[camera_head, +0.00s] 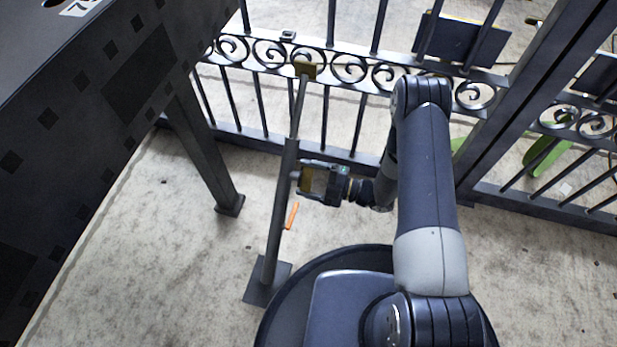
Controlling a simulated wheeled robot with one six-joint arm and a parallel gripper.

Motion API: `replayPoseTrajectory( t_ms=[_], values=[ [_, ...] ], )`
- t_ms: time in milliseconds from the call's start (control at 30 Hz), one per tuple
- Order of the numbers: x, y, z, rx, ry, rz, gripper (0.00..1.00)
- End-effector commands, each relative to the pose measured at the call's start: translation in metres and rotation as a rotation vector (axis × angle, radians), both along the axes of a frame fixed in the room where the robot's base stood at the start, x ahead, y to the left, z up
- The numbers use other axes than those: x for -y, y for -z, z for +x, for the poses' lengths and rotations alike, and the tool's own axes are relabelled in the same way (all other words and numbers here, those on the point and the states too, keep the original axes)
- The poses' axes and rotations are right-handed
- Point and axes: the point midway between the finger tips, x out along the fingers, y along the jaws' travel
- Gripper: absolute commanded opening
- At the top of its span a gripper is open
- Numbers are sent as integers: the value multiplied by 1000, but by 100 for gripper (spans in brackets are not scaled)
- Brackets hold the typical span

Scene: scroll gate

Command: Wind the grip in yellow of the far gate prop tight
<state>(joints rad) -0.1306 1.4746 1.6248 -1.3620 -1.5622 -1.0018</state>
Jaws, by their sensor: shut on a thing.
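The gate prop (282,205) is a dark tube that leans from a square foot plate on the floor up to the gate. My gripper (301,180) is at the right side of the prop, about halfway up, and comes in from the right. Its jaws are shut on a dull yellow grip (306,180) beside the tube. The jaws hide part of the grip. A small orange bar (291,215) shows just below the gripper, right of the tube; I cannot tell if it is attached.
The dark iron gate (350,68) with scrolls and bars runs across the back, with a thick post (530,95) at right. A dark table-like block (90,120) with a leg (205,155) stands at left. Green pieces (545,155) show behind the gate. Pale floor is clear at lower left.

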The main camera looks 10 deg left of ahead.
Motion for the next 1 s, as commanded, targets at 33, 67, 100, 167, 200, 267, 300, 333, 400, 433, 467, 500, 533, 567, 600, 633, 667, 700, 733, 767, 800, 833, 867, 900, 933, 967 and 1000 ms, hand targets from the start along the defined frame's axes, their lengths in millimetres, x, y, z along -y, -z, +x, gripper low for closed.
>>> replayPoseTrajectory(
  t_ms=[33, 67, 100, 167, 200, 267, 300, 333, 400, 433, 467, 500, 533, 567, 600, 633, 667, 700, 733, 767, 800, 833, 867, 900, 933, 967, 1000],
  values=[
    [0, 1, -1, 36, 0, -4, 55],
    [0, 1, -1, 60, 0, -6, 55],
    [0, 1, -1, 90, 0, -8, 55],
    [0, 1, -1, 130, 0, -11, 55],
    [0, 1, -1, 154, 0, -13, 55],
    [0, 1, -1, 188, 0, -16, 55],
    [0, 1, -1, 209, 0, -17, 55],
    [0, 1, -1, 222, 0, -18, 55],
    [0, 2, -1, 250, 0, -21, 55],
    [0, 2, -1, 261, -1, -22, 55],
    [0, 2, -1, 270, -1, -23, 55],
    [0, 2, -1, 280, -1, -22, 55],
    [0, 2, -1, 287, -1, -23, 55],
    [0, 2, -1, 293, -1, -23, 55],
    [0, 2, -1, 300, -2, -25, 55],
    [0, 2, -1, 303, -2, -25, 55],
    [0, 2, -1, 306, -2, -25, 55],
    [0, 2, -1, 309, -2, -25, 55],
    [0, 2, -1, 311, -2, -26, 55],
    [0, 2, -1, 312, -2, -26, 55],
    [0, 2, -1, 313, -2, -26, 55],
    [0, 2, -1, 313, -2, -26, 55],
    [0, 2, -1, 313, -2, -26, 55],
    [0, 2, -1, 313, -2, -26, 55],
    [0, 2, -1, 313, -2, -26, 55],
    [0, 2, -1, 313, -2, -26, 55],
    [0, 2, -1, 313, -2, -26, 55]
  ],
)
